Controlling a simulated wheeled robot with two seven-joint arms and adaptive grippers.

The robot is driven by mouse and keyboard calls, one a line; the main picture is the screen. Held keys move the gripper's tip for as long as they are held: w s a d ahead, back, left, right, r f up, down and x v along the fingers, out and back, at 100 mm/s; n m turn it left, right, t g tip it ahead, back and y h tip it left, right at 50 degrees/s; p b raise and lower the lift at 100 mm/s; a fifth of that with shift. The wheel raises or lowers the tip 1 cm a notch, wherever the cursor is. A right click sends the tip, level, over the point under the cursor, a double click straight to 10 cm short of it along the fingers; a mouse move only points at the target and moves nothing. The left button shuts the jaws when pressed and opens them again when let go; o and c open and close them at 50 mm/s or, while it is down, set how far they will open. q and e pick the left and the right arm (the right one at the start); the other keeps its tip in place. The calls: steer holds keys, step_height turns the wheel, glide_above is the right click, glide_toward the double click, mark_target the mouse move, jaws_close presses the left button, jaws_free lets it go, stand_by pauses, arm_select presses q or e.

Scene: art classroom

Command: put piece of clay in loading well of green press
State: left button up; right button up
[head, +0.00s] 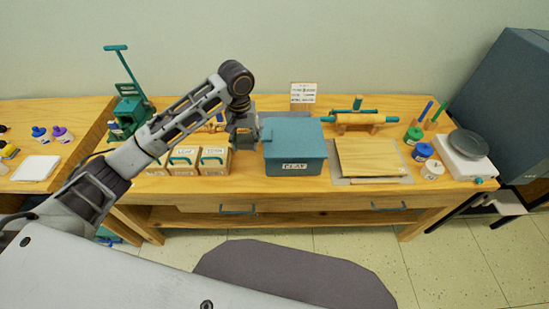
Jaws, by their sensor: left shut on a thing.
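The green press (131,106) stands at the back left, with its long lever raised. Its loading well cannot be made out at this distance. A blue-grey box labelled CLAY (294,167) sits on the middle of the bench, covered by its flat lid (293,131). No piece of clay shows; the inside of the box is hidden. My left gripper (257,134) reaches down to the left side of the box and is shut on the tab at the lid's left edge. The lid looks seated on the box. My right gripper is out of view.
Several small labelled drawers or boxes (184,161) with green handles stand left of the clay box. A board (368,158), a rolling pin (360,120), paint jars (423,152) and a scale (464,160) lie to the right. A small sign (303,93) stands behind.

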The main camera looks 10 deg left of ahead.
arm_select(q)
glide_above(250, 177)
step_height(250, 177, down, 13)
steer(key=shift+d+f, duration=0.1)
steer(key=shift+f, duration=0.05)
stand_by(0.4)
steer(key=shift+f, duration=0.15)
steer(key=shift+f, duration=2.1)
steer(key=shift+f, duration=0.1)
steer(key=o, duration=0.8)
steer(key=shift+o, duration=0.2)
step_height(250, 177, up, 12)
